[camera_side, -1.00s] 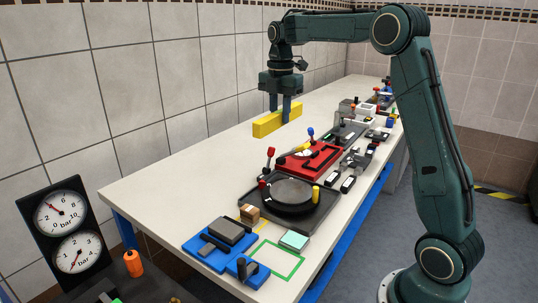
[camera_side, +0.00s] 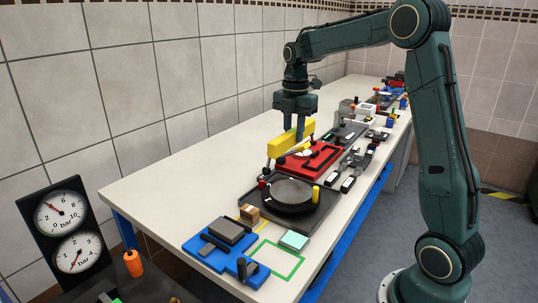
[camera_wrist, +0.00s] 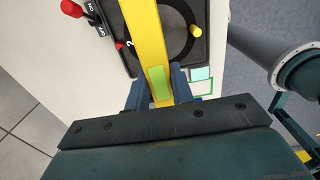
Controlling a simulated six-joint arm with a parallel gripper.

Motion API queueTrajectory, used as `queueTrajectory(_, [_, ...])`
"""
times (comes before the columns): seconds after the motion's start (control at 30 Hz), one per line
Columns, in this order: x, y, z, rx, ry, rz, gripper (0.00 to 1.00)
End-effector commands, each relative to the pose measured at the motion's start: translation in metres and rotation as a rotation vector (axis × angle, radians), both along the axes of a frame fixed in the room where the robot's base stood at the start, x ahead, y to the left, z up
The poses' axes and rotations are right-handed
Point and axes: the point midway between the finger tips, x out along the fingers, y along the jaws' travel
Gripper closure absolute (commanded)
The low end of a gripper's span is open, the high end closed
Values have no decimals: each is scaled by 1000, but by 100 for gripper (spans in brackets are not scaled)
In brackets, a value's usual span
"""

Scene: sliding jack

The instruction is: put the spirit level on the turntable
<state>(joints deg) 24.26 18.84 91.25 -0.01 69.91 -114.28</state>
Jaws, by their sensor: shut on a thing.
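The spirit level is a long yellow bar (camera_side: 284,144) with a pale green window that shows in the wrist view (camera_wrist: 156,80). My gripper (camera_side: 299,132) is shut on it near its middle and holds it in the air over the red plate. The turntable is a round dark disc (camera_side: 288,192) on a square black base, in front of the red plate in the side view. A yellow peg (camera_side: 316,192) stands at its right edge. In the wrist view the bar hides part of the turntable (camera_wrist: 181,45).
A red plate (camera_side: 322,158) with a black track lies behind the turntable. A blue fixture (camera_side: 217,246), a small brown box (camera_side: 249,213) and a pale green block (camera_side: 294,240) are in front. The left of the white table (camera_side: 160,190) is clear.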

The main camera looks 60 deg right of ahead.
Motion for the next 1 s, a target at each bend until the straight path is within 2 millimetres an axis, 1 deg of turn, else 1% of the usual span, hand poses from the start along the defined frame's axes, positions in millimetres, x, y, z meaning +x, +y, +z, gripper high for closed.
queueTrajectory(0.03, [-1,0,-10,2,4,0,100])
queueTrajectory(0.1, [-1,0,-24,2,4,0,100])
queueTrajectory(0.4, [0,0,-80,2,3,0,100])
queueTrajectory(0.5, [-1,0,-95,1,2,0,100])
queueTrajectory(0.63, [0,0,-107,1,2,0,100])
queueTrajectory(0.9, [0,0,-111,0,-1,0,100])
queueTrajectory(1.0, [0,0,-117,1,1,0,100])
